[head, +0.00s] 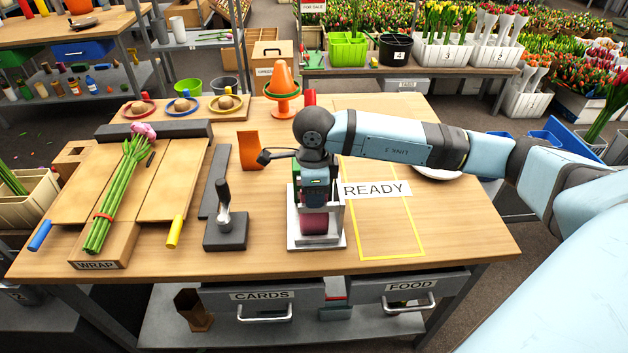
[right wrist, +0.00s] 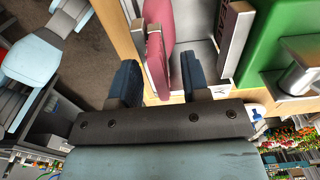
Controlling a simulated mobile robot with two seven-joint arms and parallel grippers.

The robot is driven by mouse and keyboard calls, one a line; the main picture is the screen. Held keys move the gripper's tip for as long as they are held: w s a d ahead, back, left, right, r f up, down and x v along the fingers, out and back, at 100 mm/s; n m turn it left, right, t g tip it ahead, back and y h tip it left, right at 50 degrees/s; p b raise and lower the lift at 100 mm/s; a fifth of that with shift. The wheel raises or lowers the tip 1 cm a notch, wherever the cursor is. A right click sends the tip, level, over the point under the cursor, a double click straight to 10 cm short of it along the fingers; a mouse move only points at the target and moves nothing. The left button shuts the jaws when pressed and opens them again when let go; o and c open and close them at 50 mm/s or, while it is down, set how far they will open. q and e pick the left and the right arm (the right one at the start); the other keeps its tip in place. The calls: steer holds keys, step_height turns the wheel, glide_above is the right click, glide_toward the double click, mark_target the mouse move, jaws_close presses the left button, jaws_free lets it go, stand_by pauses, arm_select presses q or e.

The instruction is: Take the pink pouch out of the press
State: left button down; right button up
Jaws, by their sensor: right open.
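The pink pouch (head: 314,223) stands upright in the press (head: 293,238), a pale metal frame with a flat base near the table's front edge. My right gripper (head: 315,188) points down from above into the press and hides its upper part. In the right wrist view, my right gripper (right wrist: 160,80) is open, with one dark finger on each side of the near edge of the pink pouch (right wrist: 180,30). I cannot tell whether a finger touches the pouch. The press (right wrist: 235,40) shows beside it. My left gripper is not in view.
A dark stand with a metal tool (head: 224,225) is left of the press. A READY sign (head: 376,189) and a yellow-outlined area (head: 385,255) lie to the right, mostly clear. An orange cone (head: 282,82) stands behind.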

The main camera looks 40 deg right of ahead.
jaws_close()
steer(key=shift+r, duration=0.2)
stand_by(0.5)
